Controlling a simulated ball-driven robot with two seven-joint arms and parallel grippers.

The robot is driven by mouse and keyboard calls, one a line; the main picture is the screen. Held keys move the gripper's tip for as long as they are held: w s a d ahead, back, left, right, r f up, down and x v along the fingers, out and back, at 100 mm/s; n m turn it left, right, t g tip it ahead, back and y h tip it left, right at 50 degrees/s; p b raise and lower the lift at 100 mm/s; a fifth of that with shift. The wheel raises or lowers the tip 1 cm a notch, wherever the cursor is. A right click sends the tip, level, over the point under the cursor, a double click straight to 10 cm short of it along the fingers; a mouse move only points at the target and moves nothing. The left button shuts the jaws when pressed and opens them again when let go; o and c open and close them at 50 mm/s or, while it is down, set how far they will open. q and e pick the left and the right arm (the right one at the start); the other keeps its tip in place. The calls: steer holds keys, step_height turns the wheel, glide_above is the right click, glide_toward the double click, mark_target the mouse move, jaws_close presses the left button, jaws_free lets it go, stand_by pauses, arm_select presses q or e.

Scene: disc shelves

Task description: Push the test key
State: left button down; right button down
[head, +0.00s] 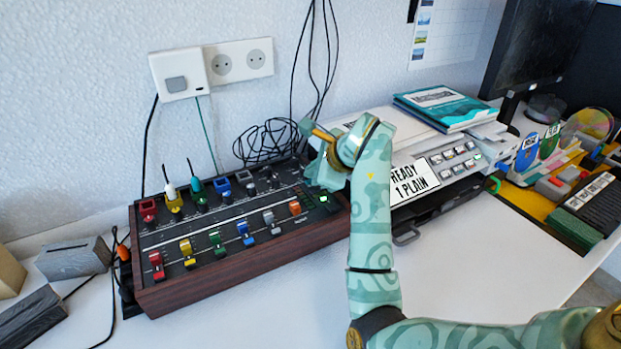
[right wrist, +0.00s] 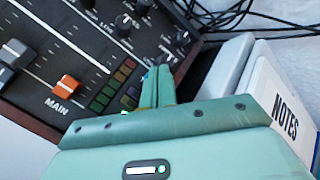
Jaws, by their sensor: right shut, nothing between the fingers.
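My right gripper (head: 322,172) is shut and empty over the right end of a wood-sided mixing desk (head: 240,264). In the right wrist view its closed fingers (right wrist: 158,80) lie across the desk's edge, beside the level meter (right wrist: 114,86). Whether they touch the desk I cannot tell. A printer (head: 480,135) stands to the right of the desk, partly behind my arm. Its panel has several pale buttons (head: 455,158) and a green light. The button labels are too small to read, so I cannot tell which key is the test key. My left gripper is not in view.
A sign reading READY 1 PLAIN (head: 412,182) sits at the printer's front. Books (head: 445,108) lie on the printer. A yellow tray (head: 535,193) with colored items stands at the right. The white table in front is mostly clear. Black cables (head: 262,142) bunch behind the desk.

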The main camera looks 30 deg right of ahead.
steer(key=shift+r, duration=0.5)
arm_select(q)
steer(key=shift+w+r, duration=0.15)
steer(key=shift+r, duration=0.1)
arm_select(e)
steer(key=shift+f, duration=0.1)
